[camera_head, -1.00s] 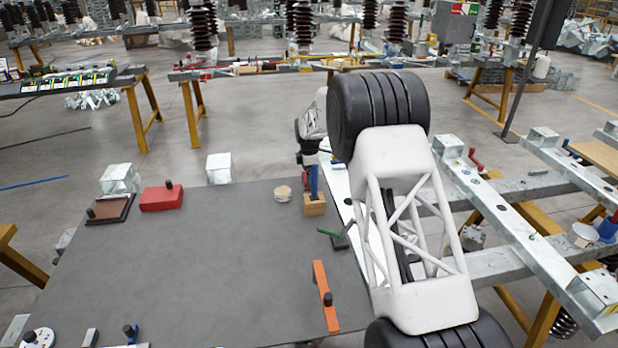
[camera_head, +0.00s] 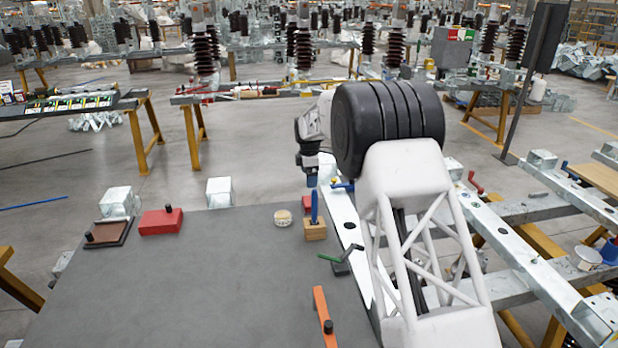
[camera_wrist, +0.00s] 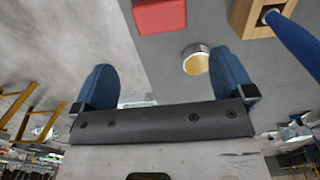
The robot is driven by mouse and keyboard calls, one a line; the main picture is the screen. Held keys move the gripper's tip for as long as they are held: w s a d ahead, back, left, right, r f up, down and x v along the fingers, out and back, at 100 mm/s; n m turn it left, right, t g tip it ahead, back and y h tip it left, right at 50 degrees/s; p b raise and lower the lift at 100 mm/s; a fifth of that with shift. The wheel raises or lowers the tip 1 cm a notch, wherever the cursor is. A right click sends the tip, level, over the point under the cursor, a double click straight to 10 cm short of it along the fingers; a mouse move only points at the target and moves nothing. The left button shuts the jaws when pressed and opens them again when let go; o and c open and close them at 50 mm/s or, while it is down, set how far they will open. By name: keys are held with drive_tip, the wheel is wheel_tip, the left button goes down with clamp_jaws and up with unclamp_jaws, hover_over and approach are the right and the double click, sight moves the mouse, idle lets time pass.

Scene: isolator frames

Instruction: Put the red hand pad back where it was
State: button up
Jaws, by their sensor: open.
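A plain red block (camera_head: 308,203) lies on the grey table near its far edge, partly hidden behind the wooden block; it also shows at the top of the wrist view (camera_wrist: 160,15). A second red piece, flat with a black knob (camera_head: 161,222), lies at the table's far left. I cannot tell for certain which is the hand pad; the plain block is nearer my gripper. My gripper (camera_head: 327,184) is at the far edge beyond the plain red block. In the wrist view its two blue fingers (camera_wrist: 165,82) are wide apart with nothing between them.
A round tin (camera_head: 283,218) and a wooden block (camera_head: 316,231) with an upright blue handle stand close to the plain red block. A brown tray (camera_head: 108,234) lies far left, an orange bar (camera_head: 324,315) in front. The table's middle is clear.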

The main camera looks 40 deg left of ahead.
idle(0.8)
drive_tip(key=d+r+m, duration=0.3)
drive_tip(key=d+r, duration=0.5)
drive_tip(key=d, duration=0.5)
drive_tip(key=d+r+m, duration=0.4)
drive_tip(key=d+r, duration=0.5)
drive_tip(key=d, duration=0.4)
drive_tip(key=s+d+r+m+t, duration=0.1)
drive_tip(key=s+d+r+m, duration=0.3)
drive_tip(key=d, duration=0.8)
drive_tip(key=s+d+r+m, duration=0.2)
drive_tip(key=s+d+r, duration=0.4)
drive_tip(key=d, duration=0.6)
drive_tip(key=s+d+m+t, duration=0.1)
drive_tip(key=s+d+m, duration=0.6)
drive_tip(key=s+d, duration=1.1)
drive_tip(key=s+d+f+m, duration=0.3)
drive_tip(key=s+d, duration=0.2)
drive_tip(key=s, duration=0.5)
drive_tip(key=s+d+f+m, duration=0.3)
drive_tip(key=s+d+m, duration=0.1)
drive_tip(key=s, duration=0.7)
drive_tip(key=shift+d+f+t, duration=0.3)
drive_tip(key=shift+d, duration=0.3)
